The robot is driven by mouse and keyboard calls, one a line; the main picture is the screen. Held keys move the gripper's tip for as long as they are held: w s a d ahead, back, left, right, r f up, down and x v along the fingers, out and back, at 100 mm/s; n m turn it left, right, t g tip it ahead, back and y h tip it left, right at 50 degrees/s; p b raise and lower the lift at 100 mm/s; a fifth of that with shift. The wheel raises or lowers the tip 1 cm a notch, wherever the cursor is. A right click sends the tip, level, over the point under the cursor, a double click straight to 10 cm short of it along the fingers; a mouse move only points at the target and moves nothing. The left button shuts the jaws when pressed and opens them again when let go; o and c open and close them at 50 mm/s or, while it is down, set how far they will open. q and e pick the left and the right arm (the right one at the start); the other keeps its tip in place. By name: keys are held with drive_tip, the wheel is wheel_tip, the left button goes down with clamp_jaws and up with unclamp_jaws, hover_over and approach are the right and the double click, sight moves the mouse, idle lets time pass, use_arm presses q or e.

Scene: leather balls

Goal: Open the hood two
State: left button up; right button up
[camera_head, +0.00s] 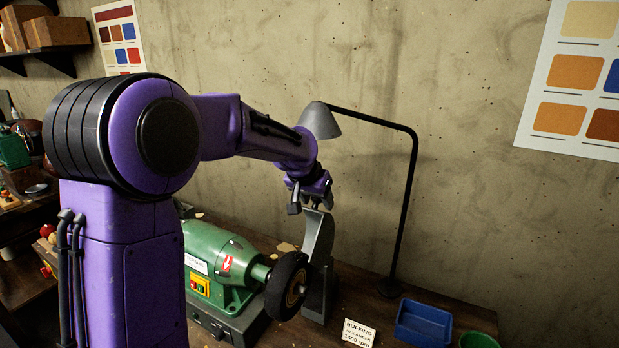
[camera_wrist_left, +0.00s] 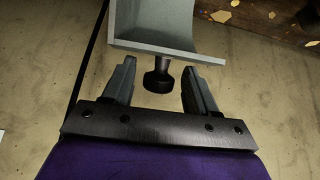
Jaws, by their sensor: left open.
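A green buffing machine (camera_head: 225,262) with a dark wheel (camera_head: 287,286) stands on the bench. A grey metal hood (camera_head: 320,245) rises beside the wheel on its right. In the left wrist view the hood (camera_wrist_left: 155,25) shows as a grey angled plate with a black knob (camera_wrist_left: 158,80) on its edge. My left gripper (camera_head: 310,198) is at the hood's top end. Its fingers (camera_wrist_left: 159,68) are open, one on each side of the knob, with gaps visible on both sides. The knob is hidden or too small to make out in the head view. My right gripper is not in view.
A black-armed lamp (camera_head: 412,190) stands right of the hood, its grey shade (camera_head: 320,121) close above my left wrist. A buffing sign (camera_head: 357,333), a blue bin (camera_head: 424,324) and a green bin (camera_head: 478,340) are at the front right. The concrete wall (camera_head: 470,200) is behind.

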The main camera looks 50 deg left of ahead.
use_arm(q)
drive_tip(key=shift+p+v, duration=0.5)
drive_tip(key=shift+v, duration=0.5)
drive_tip(key=shift+s+r, duration=0.1)
drive_tip(key=shift+s, duration=0.15)
drive_tip(key=shift+v, duration=2.05)
drive_tip(key=shift+w, duration=0.1)
drive_tip(key=shift+c, duration=0.3)
